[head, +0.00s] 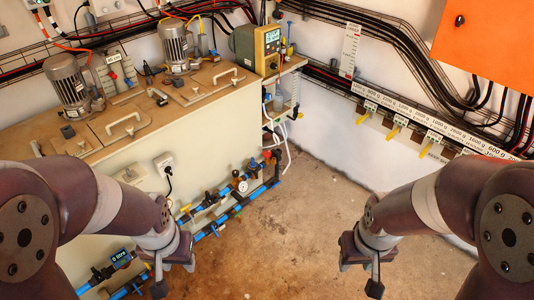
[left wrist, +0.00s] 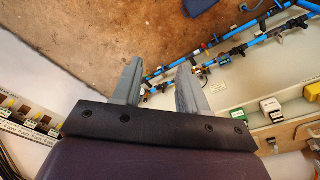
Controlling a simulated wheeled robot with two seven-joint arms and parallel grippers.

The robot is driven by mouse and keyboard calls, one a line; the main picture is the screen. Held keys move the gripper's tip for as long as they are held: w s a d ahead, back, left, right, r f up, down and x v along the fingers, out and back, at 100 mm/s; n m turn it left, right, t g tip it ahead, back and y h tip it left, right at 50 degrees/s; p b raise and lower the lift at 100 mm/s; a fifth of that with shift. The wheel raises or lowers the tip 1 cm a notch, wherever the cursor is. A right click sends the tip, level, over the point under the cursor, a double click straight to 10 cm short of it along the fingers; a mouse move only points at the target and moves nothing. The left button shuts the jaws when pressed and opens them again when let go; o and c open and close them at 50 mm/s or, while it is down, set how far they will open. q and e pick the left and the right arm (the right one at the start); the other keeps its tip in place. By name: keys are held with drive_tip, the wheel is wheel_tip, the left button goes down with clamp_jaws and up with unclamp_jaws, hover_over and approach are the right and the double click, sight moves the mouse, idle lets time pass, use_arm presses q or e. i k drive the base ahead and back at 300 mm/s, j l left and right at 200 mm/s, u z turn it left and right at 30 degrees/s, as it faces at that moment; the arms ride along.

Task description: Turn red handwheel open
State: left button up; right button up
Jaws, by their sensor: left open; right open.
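Blue pipes (head: 205,231) with several valves and a round gauge (head: 242,187) run low along the side of the beige cabinet. A small red part (head: 267,155) shows at their far end; it is too small to tell whether it is the red handwheel. My left gripper (head: 170,276) hangs in front of the near part of the pipes. In the left wrist view, its two grey fingers (left wrist: 160,84) are spread with nothing between them, and the pipes (left wrist: 235,50) lie beyond the tips. My right gripper (head: 370,274) hangs over bare floor at the right, apart from the pipes.
The beige cabinet (head: 215,119) carries motors (head: 174,45) and lids with handles. A green and yellow pump (head: 257,48) stands at the back. The brown floor (head: 310,195) between is clear.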

sight(266, 155)
drive_tip(key=i+l, duration=0.2)
drive_tip(key=i, duration=0.35)
drive_tip(key=i+l, duration=0.25)
drive_tip(key=i, duration=0.35)
drive_tip(key=i+l+z, duration=0.1)
drive_tip(key=i+l, duration=0.15)
drive_tip(key=i, duration=0.3)
drive_tip(key=i+l, duration=0.15)
drive_tip(key=i, duration=0.4)
drive_tip(key=i+l, duration=0.2)
drive_tip(key=i, duration=0.4)
drive_tip(key=z, duration=0.05)
